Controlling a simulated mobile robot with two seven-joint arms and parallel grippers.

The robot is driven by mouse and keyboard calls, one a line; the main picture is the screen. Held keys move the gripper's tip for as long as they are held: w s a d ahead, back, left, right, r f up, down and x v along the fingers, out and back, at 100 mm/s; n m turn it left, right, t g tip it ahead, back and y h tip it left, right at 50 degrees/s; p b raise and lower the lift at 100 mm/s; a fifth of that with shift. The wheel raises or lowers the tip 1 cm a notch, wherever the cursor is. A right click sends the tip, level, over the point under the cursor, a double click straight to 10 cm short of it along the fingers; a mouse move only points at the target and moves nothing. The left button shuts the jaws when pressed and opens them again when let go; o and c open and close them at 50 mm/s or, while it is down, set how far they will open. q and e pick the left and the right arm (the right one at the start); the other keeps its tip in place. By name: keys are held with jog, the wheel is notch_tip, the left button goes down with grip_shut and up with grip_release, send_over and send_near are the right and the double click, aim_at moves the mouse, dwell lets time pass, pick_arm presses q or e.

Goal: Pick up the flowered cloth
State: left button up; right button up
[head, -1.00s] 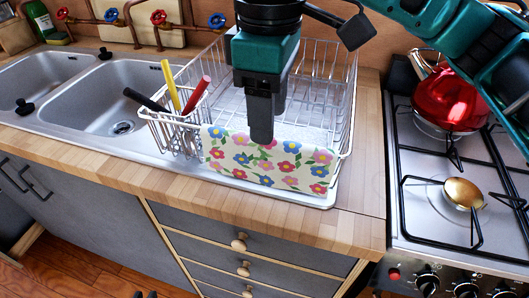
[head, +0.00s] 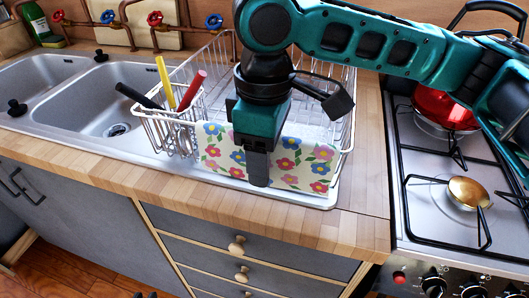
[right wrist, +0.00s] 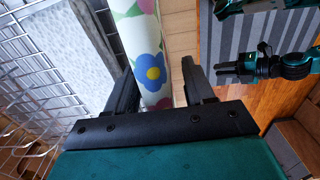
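The flowered cloth (head: 305,165), white with colourful flowers, hangs over the front rim of the wire dish rack (head: 345,125). My right gripper (head: 258,180) points down at the cloth, with one finger in front of it. In the right wrist view the open fingers (right wrist: 160,90) straddle the cloth (right wrist: 140,45), one on the rack side and one on the outer side, with a gap on the outer side. My left gripper (right wrist: 240,62) shows small in the right wrist view, away from the cloth; its fingers look apart and empty.
A utensil basket (head: 170,130) with red, yellow and black handles is on the rack's left. The double sink (head: 100,95) is further left. Drawers lie below.

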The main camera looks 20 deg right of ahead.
jog(key=c, duration=0.9)
grip_shut()
jog(key=shift+r, duration=0.1)
